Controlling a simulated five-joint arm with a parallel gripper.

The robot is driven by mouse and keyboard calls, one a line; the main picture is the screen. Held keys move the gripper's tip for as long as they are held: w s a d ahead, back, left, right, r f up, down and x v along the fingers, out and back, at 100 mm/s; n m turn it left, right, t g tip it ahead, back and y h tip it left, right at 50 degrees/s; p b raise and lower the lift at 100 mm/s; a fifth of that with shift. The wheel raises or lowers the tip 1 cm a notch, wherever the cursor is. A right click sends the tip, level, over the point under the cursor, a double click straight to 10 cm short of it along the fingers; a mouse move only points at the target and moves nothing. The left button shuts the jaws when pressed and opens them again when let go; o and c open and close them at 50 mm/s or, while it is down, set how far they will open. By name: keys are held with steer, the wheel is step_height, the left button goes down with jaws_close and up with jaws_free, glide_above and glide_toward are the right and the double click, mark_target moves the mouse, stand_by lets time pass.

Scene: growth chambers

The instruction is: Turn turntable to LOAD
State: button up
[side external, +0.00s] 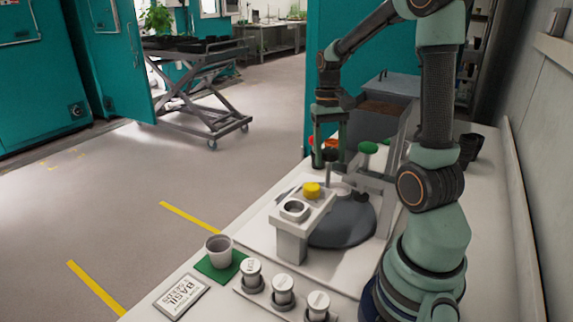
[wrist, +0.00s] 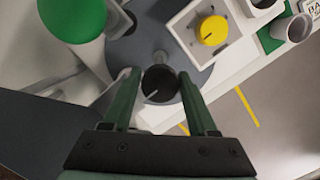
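The turntable (side external: 345,222) is a dark grey round disc on the bench, partly covered by a pale block and a grey bracket; it also shows in the wrist view (wrist: 125,45). A black round-topped knob (wrist: 160,84) stands at the turntable. My gripper (wrist: 159,78) reaches down around this knob, with one green finger on each side. The fingertips are at or very near the knob's sides, and I cannot tell whether they press on it. In the side view my gripper (side external: 329,160) hides part of the knob. I cannot make out a LOAD mark.
A green-topped post (side external: 368,148) stands close right of my gripper. A pale block (side external: 291,225) carries a yellow knob (side external: 312,190) and a ring-shaped holder.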

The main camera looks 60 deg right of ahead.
steer(key=c, duration=0.4)
steer(key=n, duration=0.6)
steer(key=shift+n, duration=0.5)
steer(key=shift+o, duration=0.2)
steer(key=n, duration=0.5)
steer(key=n, duration=0.6)
steer(key=shift+t, duration=0.3)
steer(key=o, duration=0.8)
